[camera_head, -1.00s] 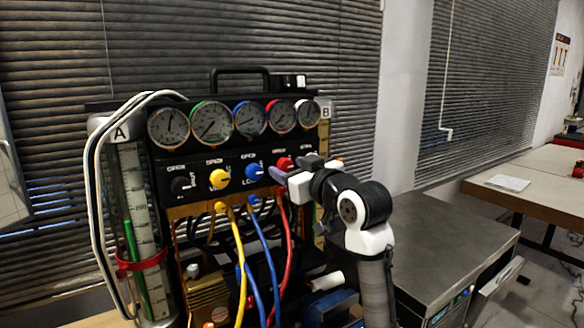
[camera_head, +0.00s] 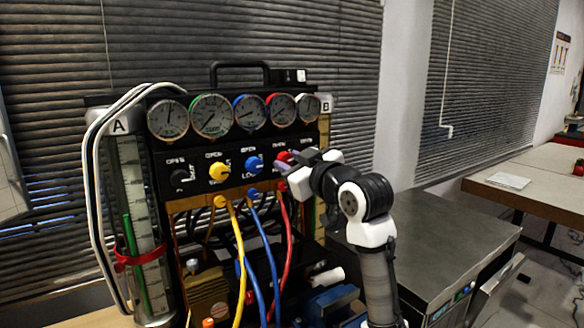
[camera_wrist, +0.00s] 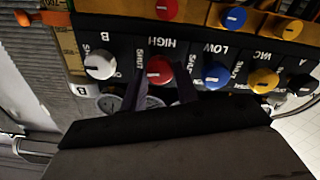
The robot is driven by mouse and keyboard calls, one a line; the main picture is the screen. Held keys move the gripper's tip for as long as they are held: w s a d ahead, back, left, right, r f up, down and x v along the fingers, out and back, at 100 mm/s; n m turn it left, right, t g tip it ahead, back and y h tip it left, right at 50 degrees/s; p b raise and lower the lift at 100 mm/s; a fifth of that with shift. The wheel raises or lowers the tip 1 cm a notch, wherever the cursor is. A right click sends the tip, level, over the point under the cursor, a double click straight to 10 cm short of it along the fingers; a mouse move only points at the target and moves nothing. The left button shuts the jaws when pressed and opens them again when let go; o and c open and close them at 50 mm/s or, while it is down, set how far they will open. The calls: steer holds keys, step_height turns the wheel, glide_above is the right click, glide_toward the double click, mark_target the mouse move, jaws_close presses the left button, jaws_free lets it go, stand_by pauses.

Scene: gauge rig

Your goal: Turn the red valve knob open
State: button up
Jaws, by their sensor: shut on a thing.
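The red valve knob (camera_wrist: 160,68) is on the black panel, beside the words SHUT and HIGH in the upside-down wrist view. In the head view only part of the red knob (camera_head: 284,156) shows behind my fingers. My gripper (camera_wrist: 163,86) has its two dark fingers on either side of the red knob and is shut on it. In the head view my gripper (camera_head: 285,163) reaches the panel from the right. The fingers cover part of the knob, and its pointer angle is hard to read.
A blue knob (camera_head: 255,164), a yellow knob (camera_head: 219,171) and a black knob (camera_head: 181,176) sit to the left. A white knob (camera_wrist: 99,64) is close on the other side. Several gauges are above; yellow, blue and red hoses (camera_head: 285,230) hang below.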

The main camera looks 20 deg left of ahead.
steer(key=n+b, duration=0.2)
steer(key=n, duration=0.1)
steer(key=shift+f+n, duration=0.1)
steer(key=shift+n, duration=0.3)
steer(key=n+b, duration=0.2)
steer(key=n, duration=0.2)
steer(key=shift+s+n, duration=0.1)
steer(key=shift+n, duration=0.2)
steer(key=n+b, duration=0.1)
steer(key=n, duration=0.2)
steer(key=shift+n+b, duration=0.5)
steer(key=shift+n, duration=1.7)
steer(key=shift+a, duration=0.1)
steer(key=o, duration=1)
steer(key=shift+c, duration=0.2)
steer(key=b+v, duration=0.3)
steer(key=v, duration=1.1)
